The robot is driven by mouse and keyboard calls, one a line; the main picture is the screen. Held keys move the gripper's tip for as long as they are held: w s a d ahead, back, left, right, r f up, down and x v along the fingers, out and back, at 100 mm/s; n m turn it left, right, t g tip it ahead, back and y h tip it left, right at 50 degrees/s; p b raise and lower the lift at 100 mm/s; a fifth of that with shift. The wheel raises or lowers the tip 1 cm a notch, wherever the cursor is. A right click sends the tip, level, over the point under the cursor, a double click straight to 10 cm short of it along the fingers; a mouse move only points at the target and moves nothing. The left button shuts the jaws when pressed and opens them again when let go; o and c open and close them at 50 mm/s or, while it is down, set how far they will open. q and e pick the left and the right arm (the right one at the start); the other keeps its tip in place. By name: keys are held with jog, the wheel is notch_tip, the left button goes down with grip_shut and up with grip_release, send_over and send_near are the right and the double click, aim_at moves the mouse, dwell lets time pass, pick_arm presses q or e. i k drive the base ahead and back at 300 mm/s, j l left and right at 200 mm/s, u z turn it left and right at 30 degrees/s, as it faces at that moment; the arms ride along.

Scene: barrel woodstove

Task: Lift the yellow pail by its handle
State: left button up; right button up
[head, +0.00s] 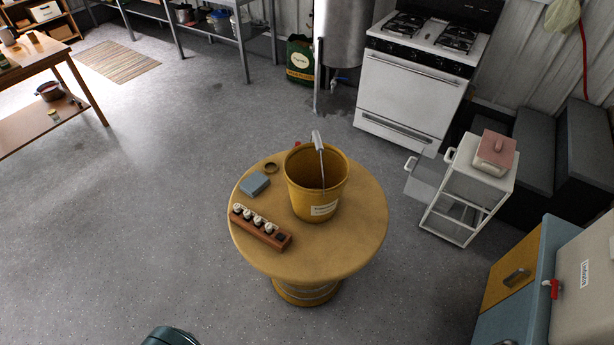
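The yellow pail (303,193) stands upright on a round wooden table (350,245), a little right of the picture's middle. Its mouth faces up and it looks empty as far as I can see inside. A white label is on its front. The pail's handle (318,142) stands raised above the rim, a thin wire with a light grey grip at its top. Neither of my grippers is in view, and nothing touches the handle.
On the table beside the pail are a blue-grey block (255,184), a dark ring (271,167) and a wooden rack with white knobs (261,228). A white cart (462,190) and a blue-and-yellow cabinet (520,275) stand to the right. Floor left of the table is clear.

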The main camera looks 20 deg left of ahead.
aim_at(302, 168)
jog(key=i+l+u, duration=0.7)
jog(key=i, duration=0.1)
